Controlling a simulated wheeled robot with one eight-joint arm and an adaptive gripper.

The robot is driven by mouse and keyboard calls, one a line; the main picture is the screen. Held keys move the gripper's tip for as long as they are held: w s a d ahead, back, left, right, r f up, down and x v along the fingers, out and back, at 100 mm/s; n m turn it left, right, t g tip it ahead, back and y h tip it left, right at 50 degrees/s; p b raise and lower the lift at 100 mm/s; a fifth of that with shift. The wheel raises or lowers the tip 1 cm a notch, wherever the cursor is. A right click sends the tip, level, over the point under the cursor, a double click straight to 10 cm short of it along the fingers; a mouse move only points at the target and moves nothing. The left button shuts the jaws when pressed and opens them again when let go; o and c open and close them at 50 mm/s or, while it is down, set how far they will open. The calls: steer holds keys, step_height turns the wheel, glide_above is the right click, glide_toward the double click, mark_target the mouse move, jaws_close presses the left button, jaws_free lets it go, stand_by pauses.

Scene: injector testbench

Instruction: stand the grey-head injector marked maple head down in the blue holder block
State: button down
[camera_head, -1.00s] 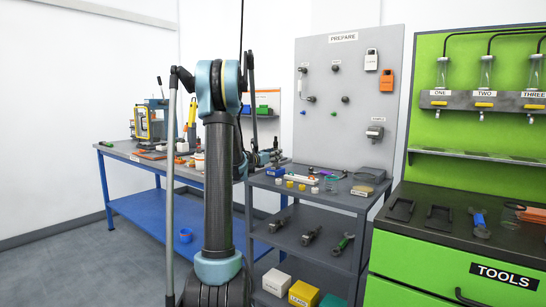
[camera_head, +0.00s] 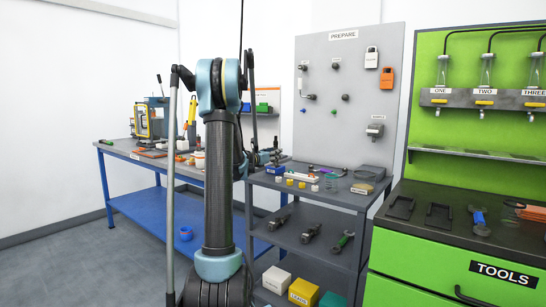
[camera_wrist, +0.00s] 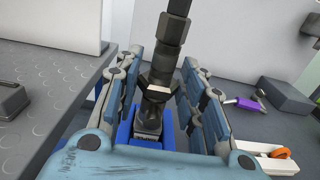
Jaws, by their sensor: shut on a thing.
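In the wrist view, a dark grey injector (camera_wrist: 171,38) stands roughly upright between the two fingers of my gripper (camera_wrist: 163,88), which is shut on it. A small white label shows on its middle; I cannot read it. Its lower end (camera_wrist: 149,118) is at the blue holder block (camera_wrist: 168,136); I cannot tell whether it is seated in the block or just above it. In the head view, the blue block (camera_head: 275,171) is at the back left of the grey shelf unit's top, with my gripper (camera_head: 268,158) beside it, mostly behind my arm.
The wrist view shows a purple-handled tool (camera_wrist: 246,103), a dark grey box (camera_wrist: 287,98) and a white tray (camera_wrist: 280,165) to the right. A grey dimpled surface (camera_wrist: 45,85) lies left. In the head view, a round dish (camera_head: 362,189) sits on the unit's right.

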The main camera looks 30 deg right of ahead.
stand_by(0.4)
steer(key=c, duration=1)
jaws_free()
steer(key=shift+o, duration=0.2)
steer(key=shift+a, duration=0.1)
steer(key=v, duration=1.1)
steer(key=shift+a, duration=0.4)
steer(key=shift+s+f, duration=0.15)
